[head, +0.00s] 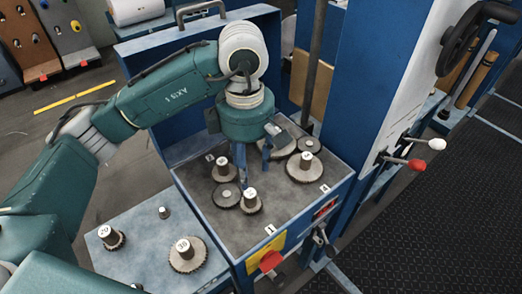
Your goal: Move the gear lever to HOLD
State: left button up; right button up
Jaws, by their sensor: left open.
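My left gripper (254,178) points down over the grey top of the gear box (285,228), with its blue fingers apart and nothing seen between them. The fingertips are close to a toothed gear with a numbered hub (250,203); I cannot tell whether they touch it. Two levers stick out of the blue machine column on the right, one with a red knob (417,165) and one with a white knob (436,144). A grey handle (322,241) shows at the box's front right corner. No HOLD label is readable, so I cannot tell which is the gear lever. My right gripper is out of view.
Several gears stand on the box top, including a large one (303,170). A lower blue table (140,235) holds more gears. A yellow plate with a red part (269,261) is on the box front. A black handwheel (462,38) sits high on the column. Dark floor matting lies right.

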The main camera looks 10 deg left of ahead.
aim_at(331, 252)
jog(key=k, duration=1.5)
